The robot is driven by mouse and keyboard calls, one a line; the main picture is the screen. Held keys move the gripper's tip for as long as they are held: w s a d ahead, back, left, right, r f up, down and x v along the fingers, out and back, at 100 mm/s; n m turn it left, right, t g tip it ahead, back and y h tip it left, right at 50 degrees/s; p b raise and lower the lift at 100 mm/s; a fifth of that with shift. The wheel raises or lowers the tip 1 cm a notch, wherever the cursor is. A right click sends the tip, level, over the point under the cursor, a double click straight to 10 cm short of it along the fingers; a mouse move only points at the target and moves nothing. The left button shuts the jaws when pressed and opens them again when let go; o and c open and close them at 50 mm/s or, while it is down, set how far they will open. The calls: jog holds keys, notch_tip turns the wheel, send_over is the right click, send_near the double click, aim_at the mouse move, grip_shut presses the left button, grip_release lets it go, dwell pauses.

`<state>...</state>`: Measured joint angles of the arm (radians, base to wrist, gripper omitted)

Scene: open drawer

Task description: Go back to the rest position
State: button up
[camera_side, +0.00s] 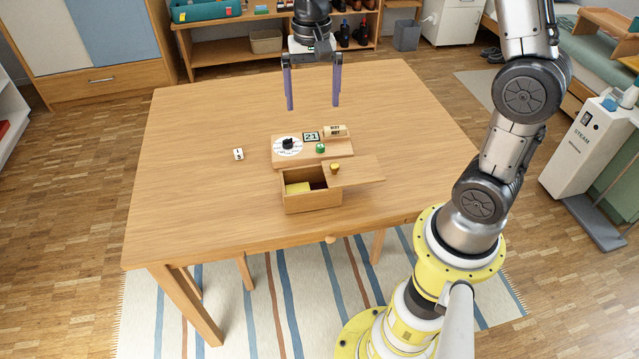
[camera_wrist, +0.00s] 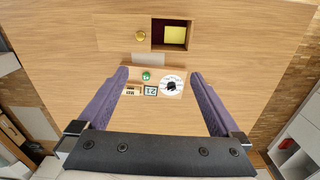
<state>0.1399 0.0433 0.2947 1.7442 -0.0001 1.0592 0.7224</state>
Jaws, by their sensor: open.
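My gripper (camera_side: 313,88) is open and empty, held well above the far part of the table (camera_side: 200,190). Its two purple fingers point down and stand wide apart; they also frame the wrist view (camera_wrist: 160,100). Below and nearer the side camera is a wooden box (camera_side: 312,200) with its sliding lid (camera_side: 355,172) pushed to the right and partly off. A yellow block (camera_side: 298,188) lies inside the opening, and it also shows in the wrist view (camera_wrist: 175,35). The lid carries a round brass knob (camera_side: 335,168). The gripper touches nothing.
Behind the box is a wooden board (camera_side: 283,161) with a white dial (camera_side: 288,147), a number tile (camera_side: 311,136), a lettered block (camera_side: 336,131) and a green piece (camera_side: 320,148). A small white tile (camera_side: 238,154) lies left. The table is otherwise clear.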

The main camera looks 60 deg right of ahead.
jog(key=shift+r, duration=0.1)
jog(key=s+a+r+n+t, duration=0.3)
jog(key=s+a+r+t, duration=0.1)
jog(key=s+r, duration=0.6)
jog(key=s+a+f+n+t, duration=0.1)
jog(key=s+f+n, duration=0.3)
jog(key=s, duration=0.5)
jog(key=n, duration=0.2)
jog(key=shift+s+n+t, duration=0.3)
jog(key=shift+n, duration=0.1)
dwell(0.3)
